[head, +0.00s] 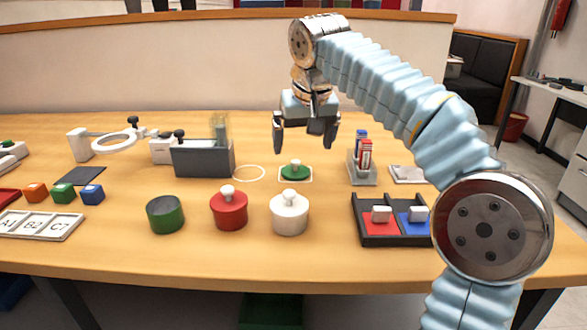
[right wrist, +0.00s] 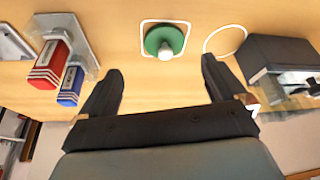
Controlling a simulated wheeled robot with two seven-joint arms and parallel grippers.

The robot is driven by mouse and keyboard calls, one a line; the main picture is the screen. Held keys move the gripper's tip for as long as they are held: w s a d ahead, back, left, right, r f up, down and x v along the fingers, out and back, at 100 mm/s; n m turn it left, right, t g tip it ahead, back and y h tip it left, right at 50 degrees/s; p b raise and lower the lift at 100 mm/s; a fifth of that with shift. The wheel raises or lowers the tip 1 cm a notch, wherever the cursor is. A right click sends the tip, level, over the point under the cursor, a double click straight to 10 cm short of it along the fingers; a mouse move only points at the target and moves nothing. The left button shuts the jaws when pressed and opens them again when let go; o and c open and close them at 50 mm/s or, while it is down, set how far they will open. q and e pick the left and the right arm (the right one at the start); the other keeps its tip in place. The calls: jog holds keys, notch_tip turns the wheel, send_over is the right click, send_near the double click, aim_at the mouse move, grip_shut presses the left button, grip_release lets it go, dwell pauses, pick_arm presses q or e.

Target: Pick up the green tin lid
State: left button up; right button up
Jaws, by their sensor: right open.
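The green tin lid (head: 295,172) with a pale knob lies on the table inside a white outlined square. It also shows in the right wrist view (right wrist: 164,41), beyond the fingertips and roughly between them. My right gripper (head: 306,146) is open and empty, held above the table behind the lid in the head view. Its two dark fingers show in the right wrist view (right wrist: 160,74). The green tin (head: 165,214) stands without a lid at the front left. My left gripper is not in view.
A red tin (head: 229,209) and a white tin (head: 290,212), both lidded, stand in front of the lid. A dark grey bin (head: 203,159) is left of it. A holder with red and blue items (head: 362,160) and a black tray (head: 391,239) are on the right.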

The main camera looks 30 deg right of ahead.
aim_at(296, 163)
jog(key=x, duration=0.7)
jog(key=shift+w+a, duration=0.15)
jog(key=shift+a, duration=0.2)
jog(key=shift+c, duration=0.3)
